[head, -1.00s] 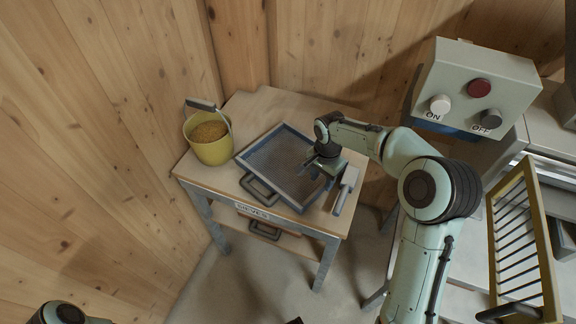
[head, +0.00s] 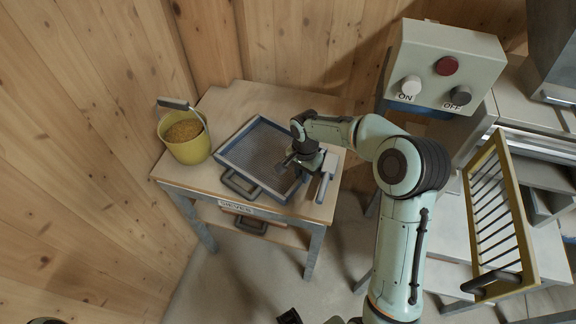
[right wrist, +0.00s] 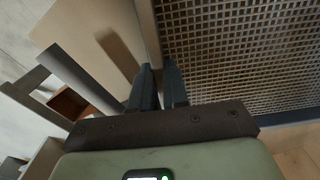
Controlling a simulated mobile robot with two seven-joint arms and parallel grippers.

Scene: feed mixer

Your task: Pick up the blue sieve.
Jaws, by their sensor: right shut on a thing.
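The blue sieve (head: 236,138) has a blue-grey square frame, a mesh bottom and a dark handle at its front left. It lies on the wooden table in the head view. Its mesh (right wrist: 245,50) fills the upper right of the right wrist view. My right gripper (head: 297,160) is at the sieve's right side. In the right wrist view its fingers (right wrist: 160,84) are shut on the sieve's rim, one on each side. The arm hides part of that rim. A dark part at the bottom of the head view may be my left gripper (head: 290,316); its jaws cannot be made out.
A yellow bucket of grain (head: 186,138) stands left of the sieve. A grey-handled tool (head: 326,176) lies right of it. Another handle (head: 250,225) shows on the lower shelf. A control box (head: 445,68) and a yellow barred frame (head: 503,215) are to the right.

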